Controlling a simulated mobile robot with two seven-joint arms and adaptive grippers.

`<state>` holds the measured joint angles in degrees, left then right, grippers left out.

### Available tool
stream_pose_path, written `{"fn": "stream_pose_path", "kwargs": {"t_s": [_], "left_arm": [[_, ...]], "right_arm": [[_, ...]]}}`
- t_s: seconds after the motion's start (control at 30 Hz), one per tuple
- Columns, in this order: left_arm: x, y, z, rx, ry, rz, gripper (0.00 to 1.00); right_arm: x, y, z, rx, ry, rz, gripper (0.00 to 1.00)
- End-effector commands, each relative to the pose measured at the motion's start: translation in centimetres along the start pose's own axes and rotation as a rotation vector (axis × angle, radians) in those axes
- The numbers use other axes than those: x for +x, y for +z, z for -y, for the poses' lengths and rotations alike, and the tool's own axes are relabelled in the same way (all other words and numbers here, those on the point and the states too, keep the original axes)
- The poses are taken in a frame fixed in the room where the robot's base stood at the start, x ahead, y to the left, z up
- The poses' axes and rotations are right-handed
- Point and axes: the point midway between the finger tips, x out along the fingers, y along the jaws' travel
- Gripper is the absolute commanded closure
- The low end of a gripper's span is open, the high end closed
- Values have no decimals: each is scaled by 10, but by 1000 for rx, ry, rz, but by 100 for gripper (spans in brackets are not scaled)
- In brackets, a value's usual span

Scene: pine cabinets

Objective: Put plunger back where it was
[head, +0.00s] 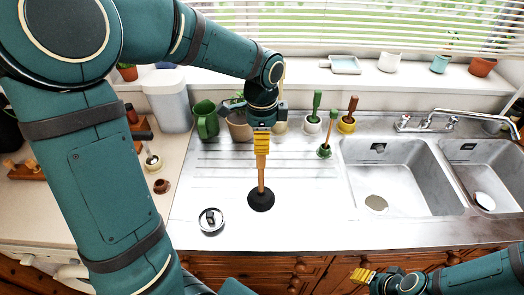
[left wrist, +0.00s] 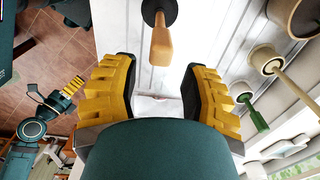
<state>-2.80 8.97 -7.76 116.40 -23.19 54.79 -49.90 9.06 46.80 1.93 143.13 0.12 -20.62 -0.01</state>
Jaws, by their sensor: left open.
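The plunger (head: 261,180) stands upright on the steel drainboard (head: 310,195), with a wooden handle and a black rubber cup. The plunger's handle end (left wrist: 160,48) shows just beyond the fingertips there, apart from both fingers. My right gripper (head: 362,275) is low at the right, in front of the counter, away from the plunger; its opening is unclear.
Green-handled brushes (head: 313,115) and a brown-handled one (head: 348,118) stand behind the drainboard, near a green mug (head: 205,120). A round metal item (head: 211,220) lies at the front left. The double sink (head: 400,175) is at right. Drainboard around the plunger is mostly clear.

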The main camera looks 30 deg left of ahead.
Motion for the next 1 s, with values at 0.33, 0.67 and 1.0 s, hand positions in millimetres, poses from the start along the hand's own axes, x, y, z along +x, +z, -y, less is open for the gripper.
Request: {"fn": "stream_pose_path", "kwargs": {"t_s": [0.33, 0.67, 1.0], "left_arm": [[-31, 0, 0, 0, 0, -1, 55], [-31, 0, 0, 0, 0, 0, 55], [-31, 0, 0, 0, 0, 0, 55]], "right_arm": [[-2, 0, 1, -1, 0, 0, 53], [-2, 0, 1, 0, 0, 0, 53], [-2, 0, 1, -1, 0, 0, 53]]}}
